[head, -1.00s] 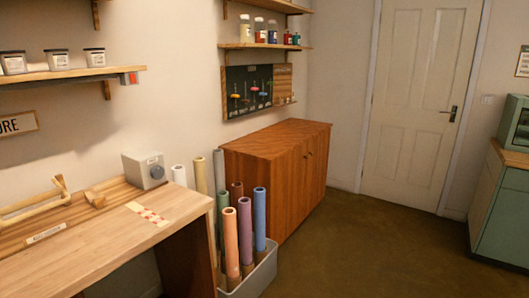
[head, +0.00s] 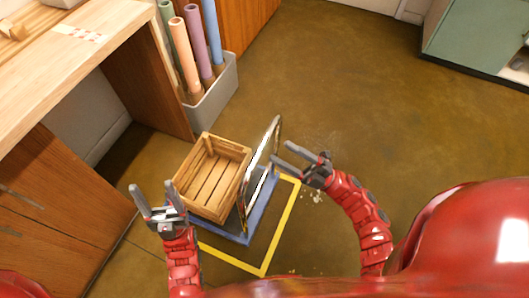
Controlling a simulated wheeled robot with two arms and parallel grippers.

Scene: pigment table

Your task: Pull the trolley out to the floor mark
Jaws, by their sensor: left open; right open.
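The trolley has a low blue deck (head: 262,208), which shows along its right and front edges. A slatted wooden crate (head: 211,180) sits on it. A thin, shiny dark panel with a pale rim (head: 262,160) stands tilted at the crate's right side; I cannot tell what it is. The floor mark is a yellow outline (head: 282,227), seen right of and in front of the deck, partly hidden. My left gripper (head: 152,187) is open and empty, left of the crate's near corner. My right gripper (head: 281,152) is open, right of the panel, with no clear contact.
A grey bin (head: 213,103) of coloured rolls stands behind the trolley. The wooden workbench (head: 80,55) and its side panel are to the left. A green cabinet (head: 478,45) is at the far right. The brown floor (head: 370,110) to the right is clear.

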